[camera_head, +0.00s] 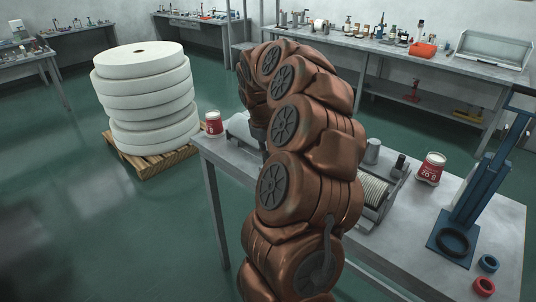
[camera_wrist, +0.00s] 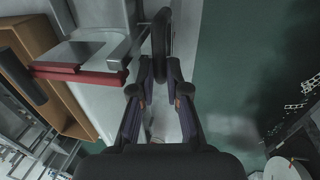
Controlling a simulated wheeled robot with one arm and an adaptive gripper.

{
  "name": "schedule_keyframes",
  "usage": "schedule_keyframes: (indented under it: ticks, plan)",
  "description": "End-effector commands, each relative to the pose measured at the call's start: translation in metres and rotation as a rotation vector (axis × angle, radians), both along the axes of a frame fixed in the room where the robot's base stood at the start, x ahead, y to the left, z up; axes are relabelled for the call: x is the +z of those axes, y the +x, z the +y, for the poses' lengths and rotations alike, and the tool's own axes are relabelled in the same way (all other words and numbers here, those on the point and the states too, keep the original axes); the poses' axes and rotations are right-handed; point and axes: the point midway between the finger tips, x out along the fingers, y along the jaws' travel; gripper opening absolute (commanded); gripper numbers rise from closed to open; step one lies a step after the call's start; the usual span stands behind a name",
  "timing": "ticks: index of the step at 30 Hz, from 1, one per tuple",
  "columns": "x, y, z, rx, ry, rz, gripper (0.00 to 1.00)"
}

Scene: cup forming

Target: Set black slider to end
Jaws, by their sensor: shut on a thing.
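In the wrist view, my gripper (camera_wrist: 159,72) has its two dark fingers on either side of the lower end of a black upright piece, which looks like the black slider (camera_wrist: 161,34). The fingers are shut on it. To its left is a light grey machine part (camera_wrist: 92,48) with a dark red bar (camera_wrist: 85,74) below it. In the head view my copper-coloured arm hides my gripper and the slider. A grey-white machine part (camera_head: 243,128) shows just left of the arm on the table.
The grey worktable (camera_head: 480,222) holds a roller device (camera_head: 372,190), a red-and-white tub (camera_head: 430,168), another tub (camera_head: 213,123), a blue stand (camera_head: 483,185), and red and blue rings at the right. A white roll stack (camera_head: 148,95) stands on a pallet. Green floor is open at left.

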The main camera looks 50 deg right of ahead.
Motion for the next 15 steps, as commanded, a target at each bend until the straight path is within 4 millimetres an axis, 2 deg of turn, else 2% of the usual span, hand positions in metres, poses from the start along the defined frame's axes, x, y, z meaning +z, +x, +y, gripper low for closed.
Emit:
schedule_keyframes:
  ticks: [6,7,9,15]
  plan:
    - [-0.0005,-0.0003,0.0005,0.001,0.001,0.002,0.0]
    - [-0.0005,-0.0003,0.0005,0.001,0.001,0.002,0.17]
    - [-0.0004,-0.0003,0.0005,0.001,0.001,0.002,0.25]
    - [-0.0002,-0.0002,0.0005,0.001,0.0,0.001,0.25]
